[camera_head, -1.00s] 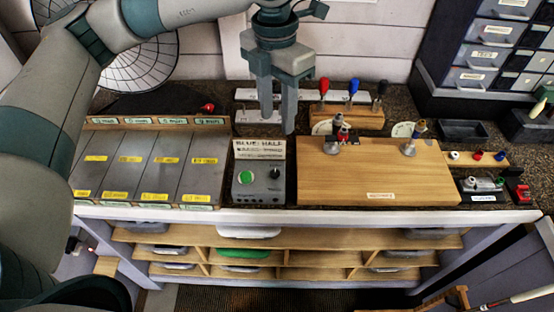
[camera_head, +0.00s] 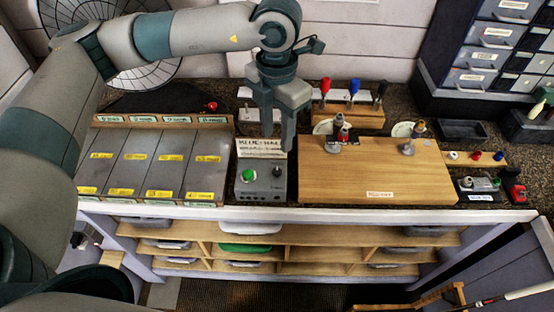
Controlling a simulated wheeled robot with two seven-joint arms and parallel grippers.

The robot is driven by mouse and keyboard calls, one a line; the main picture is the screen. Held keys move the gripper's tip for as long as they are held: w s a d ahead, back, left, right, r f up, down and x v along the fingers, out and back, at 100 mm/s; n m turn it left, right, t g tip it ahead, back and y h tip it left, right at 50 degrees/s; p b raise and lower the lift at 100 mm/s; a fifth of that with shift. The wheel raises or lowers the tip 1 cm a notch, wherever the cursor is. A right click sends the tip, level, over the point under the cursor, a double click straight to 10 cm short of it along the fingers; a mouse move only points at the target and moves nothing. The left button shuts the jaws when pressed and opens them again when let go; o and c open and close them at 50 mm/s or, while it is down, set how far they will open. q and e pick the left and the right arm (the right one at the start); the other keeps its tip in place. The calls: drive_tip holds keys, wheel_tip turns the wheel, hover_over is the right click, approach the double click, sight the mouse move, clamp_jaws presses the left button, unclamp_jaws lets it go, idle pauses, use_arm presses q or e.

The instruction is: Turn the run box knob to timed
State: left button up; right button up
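The run box (camera_head: 261,190) is a grey box at the front edge of the bench, with a green button (camera_head: 249,175) on its left and a small dark knob (camera_head: 277,172) on its right. A white label card (camera_head: 261,147) stands behind it. I cannot read which way the knob points. My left gripper (camera_head: 277,138) points down above the back of the box, its two fingers apart with nothing seen between them. The fingertips are close to the label card and above the knob; I see no contact with the knob. My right gripper is not in view.
A wooden board (camera_head: 375,172) with small tools on it lies right of the box. Grey panels with yellow labels (camera_head: 153,160) lie to the left. A rack with red, blue and black handles (camera_head: 350,118) stands behind. A drawer cabinet (camera_head: 490,55) stands at the back right.

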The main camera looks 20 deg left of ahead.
sight(277, 171)
use_arm(q)
wheel_tip(277, 171, down, 10)
drive_tip(key=p, duration=0.4)
drive_tip(key=shift+r, duration=0.1)
drive_tip(key=shift+f, duration=0.9)
clamp_jaws()
